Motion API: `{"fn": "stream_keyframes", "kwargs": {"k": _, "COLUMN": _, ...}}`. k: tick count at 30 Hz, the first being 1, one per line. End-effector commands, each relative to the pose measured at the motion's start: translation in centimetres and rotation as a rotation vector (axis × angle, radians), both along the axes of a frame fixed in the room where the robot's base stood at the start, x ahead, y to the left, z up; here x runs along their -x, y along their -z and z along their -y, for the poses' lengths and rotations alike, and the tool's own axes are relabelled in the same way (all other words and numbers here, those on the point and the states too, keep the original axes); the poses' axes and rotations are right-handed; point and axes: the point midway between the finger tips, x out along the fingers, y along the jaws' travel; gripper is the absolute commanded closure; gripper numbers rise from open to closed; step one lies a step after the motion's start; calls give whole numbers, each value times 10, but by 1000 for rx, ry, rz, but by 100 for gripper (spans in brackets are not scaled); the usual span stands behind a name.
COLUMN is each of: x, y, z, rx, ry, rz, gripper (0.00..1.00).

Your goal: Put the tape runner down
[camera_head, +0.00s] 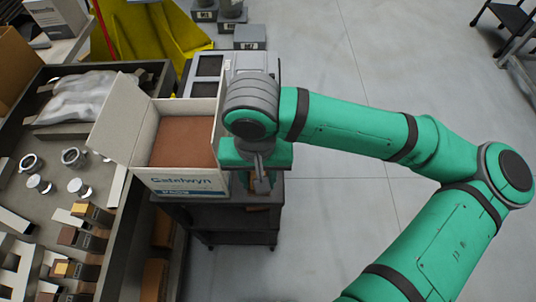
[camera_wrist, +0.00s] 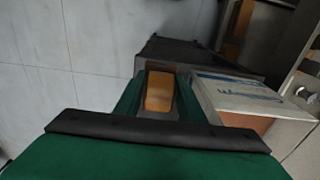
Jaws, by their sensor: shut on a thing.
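My gripper (camera_head: 262,182) points down just right of the open white carton and above the dark cart. In the wrist view my gripper (camera_wrist: 158,95) is shut on an orange-yellow piece, which I take to be the tape runner (camera_wrist: 159,92). Its sides are hidden by the green fingers. In the head view the tape runner is mostly hidden by my wrist, and I cannot tell whether it touches a surface.
The white Gatelwyn carton (camera_head: 185,182) stands open close to my gripper, with brown contents. The dark cart (camera_head: 230,218) is below. A workbench tray (camera_head: 150,215) with small metal parts lies left. A yellow stand (camera_head: 150,30) is behind.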

Motion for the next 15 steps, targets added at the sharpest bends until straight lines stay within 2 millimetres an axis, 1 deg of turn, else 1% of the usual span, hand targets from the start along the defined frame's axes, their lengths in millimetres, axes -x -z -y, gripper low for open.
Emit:
{"fn": "stream_keyframes", "kwargs": {"k": 3, "x": -24, "y": 11, "z": 5, "rx": 1, "ry": 6, "rz": -3, "gripper": 100}}
{"fn": "stream_keyframes", "kwargs": {"k": 11, "x": -78, "y": 35, "z": 14, "rx": 3, "ry": 4, "rz": -1, "gripper": 100}}
{"fn": "stream_keyframes", "kwargs": {"k": 12, "x": -83, "y": 44, "z": 14, "rx": 2, "ry": 3, "rz": -3, "gripper": 100}}
{"fn": "stream_keyframes", "kwargs": {"k": 15, "x": -96, "y": 60, "z": 16, "rx": 2, "ry": 2, "rz": -3, "gripper": 100}}
